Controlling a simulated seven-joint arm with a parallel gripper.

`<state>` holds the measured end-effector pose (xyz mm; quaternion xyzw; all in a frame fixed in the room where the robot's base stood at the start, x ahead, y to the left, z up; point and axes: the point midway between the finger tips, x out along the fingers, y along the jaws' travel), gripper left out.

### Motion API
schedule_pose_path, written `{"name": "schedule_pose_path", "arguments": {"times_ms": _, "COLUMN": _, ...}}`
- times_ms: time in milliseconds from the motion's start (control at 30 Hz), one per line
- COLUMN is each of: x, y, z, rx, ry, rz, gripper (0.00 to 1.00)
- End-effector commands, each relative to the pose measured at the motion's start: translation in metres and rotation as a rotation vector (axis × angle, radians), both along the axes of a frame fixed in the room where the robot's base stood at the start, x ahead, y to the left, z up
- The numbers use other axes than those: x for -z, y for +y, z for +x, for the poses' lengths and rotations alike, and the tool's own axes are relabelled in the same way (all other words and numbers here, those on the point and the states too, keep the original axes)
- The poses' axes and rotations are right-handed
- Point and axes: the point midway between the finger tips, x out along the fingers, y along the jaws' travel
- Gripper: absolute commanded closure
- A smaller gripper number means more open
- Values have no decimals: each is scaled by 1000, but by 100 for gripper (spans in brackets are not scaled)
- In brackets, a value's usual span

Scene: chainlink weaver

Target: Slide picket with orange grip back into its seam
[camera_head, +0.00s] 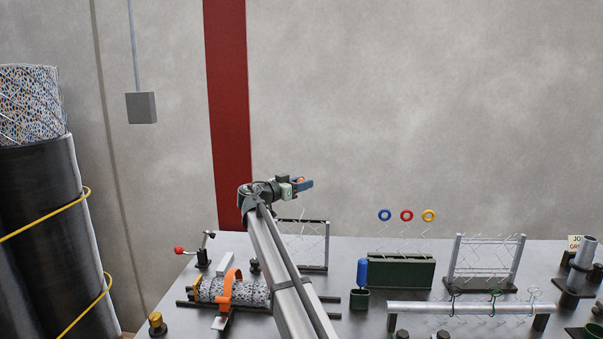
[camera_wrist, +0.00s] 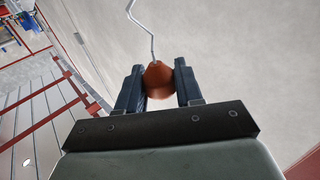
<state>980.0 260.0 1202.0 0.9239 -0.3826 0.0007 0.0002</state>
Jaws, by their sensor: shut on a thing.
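My gripper (camera_head: 303,185) is raised well above the bench, near the red column. In the wrist view my gripper (camera_wrist: 159,85) has its two blue fingers shut on an orange grip (camera_wrist: 158,75). A thin zigzag wire, the picket (camera_wrist: 150,40), extends from that grip away from the fingers. In the head view only a speck of the orange grip (camera_head: 299,180) shows between the fingers. A dark-framed mesh panel (camera_head: 312,246) stands behind my arm, partly hidden by it. A second mesh panel (camera_head: 485,262) stands between grey posts at the right. I cannot tell which has the open seam.
A green rack (camera_head: 400,271) holds pickets with blue, red and yellow ring grips. A blue-handled tool (camera_head: 362,272) stands in a green cup. A grey bar with hooks (camera_head: 470,308) lies at the front right. A mesh roll with an orange strap (camera_head: 230,290) lies at the left.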

Motion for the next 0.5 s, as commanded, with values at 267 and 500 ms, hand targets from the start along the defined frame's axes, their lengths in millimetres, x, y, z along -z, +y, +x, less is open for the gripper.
{"name": "schedule_pose_path", "arguments": {"times_ms": 267, "x": 68, "y": 0, "z": -1, "rx": 0, "ry": 5, "rz": 1, "gripper": 100}}
{"name": "schedule_pose_path", "arguments": {"times_ms": 500, "x": 100, "y": 0, "z": -1, "rx": 0, "ry": 2, "rz": 2, "gripper": 100}}
